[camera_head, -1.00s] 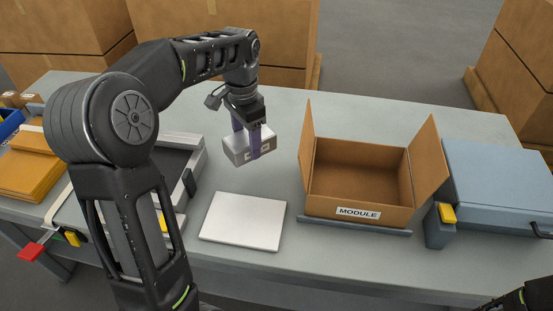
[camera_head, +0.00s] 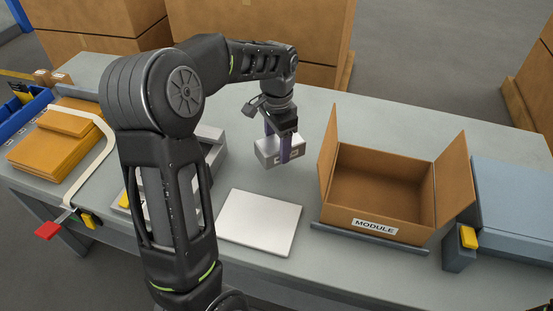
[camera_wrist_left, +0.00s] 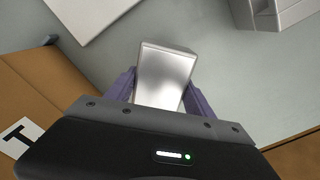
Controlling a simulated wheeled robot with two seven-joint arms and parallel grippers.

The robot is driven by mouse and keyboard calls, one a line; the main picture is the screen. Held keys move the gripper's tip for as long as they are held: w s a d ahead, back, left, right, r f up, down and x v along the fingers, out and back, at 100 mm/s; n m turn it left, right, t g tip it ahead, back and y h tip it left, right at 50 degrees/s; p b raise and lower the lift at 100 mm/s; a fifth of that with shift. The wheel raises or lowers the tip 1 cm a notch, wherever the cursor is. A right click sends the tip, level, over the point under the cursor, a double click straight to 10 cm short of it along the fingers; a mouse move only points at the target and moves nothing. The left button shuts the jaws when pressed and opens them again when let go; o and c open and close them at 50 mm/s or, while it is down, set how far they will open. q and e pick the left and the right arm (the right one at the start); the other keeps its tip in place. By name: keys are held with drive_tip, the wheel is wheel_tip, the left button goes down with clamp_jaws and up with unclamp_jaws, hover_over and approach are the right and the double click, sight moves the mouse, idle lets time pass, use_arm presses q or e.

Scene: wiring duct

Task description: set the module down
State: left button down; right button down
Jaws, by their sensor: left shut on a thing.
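The module is a small silver-grey block (camera_head: 268,150), held between the purple fingers of my left gripper (camera_head: 284,152). It hangs over the table behind the white plate and left of the open cardboard box; I cannot make out its exact height. The left wrist view shows the block's shiny face (camera_wrist_left: 166,75) between both fingers. The cardboard box (camera_head: 395,229) has a MODULE label on its front, its flaps are spread and its visible inside looks empty. My right gripper is not in view.
A flat white plate (camera_head: 260,222) lies in front of the block. A grey frame-like fixture (camera_head: 212,150) is partly hidden behind my left arm. A blue-grey case (camera_head: 510,205) stands right of the box. Orange envelopes (camera_head: 60,145) lie at the left. Table behind the block is clear.

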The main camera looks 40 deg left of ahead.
sight(277, 142)
use_arm(q)
drive_tip(key=shift+f, duration=0.4)
drive_tip(key=shift+f, duration=0.1)
drive_tip(key=shift+f, duration=1.8)
drive_tip(key=shift+f, duration=0.15)
drive_tip(key=shift+c, duration=1.9)
unclamp_jaws()
wheel_tip(277, 142, up, 12)
drive_tip(key=shift+r, duration=0.2)
drive_tip(key=shift+f, duration=0.1)
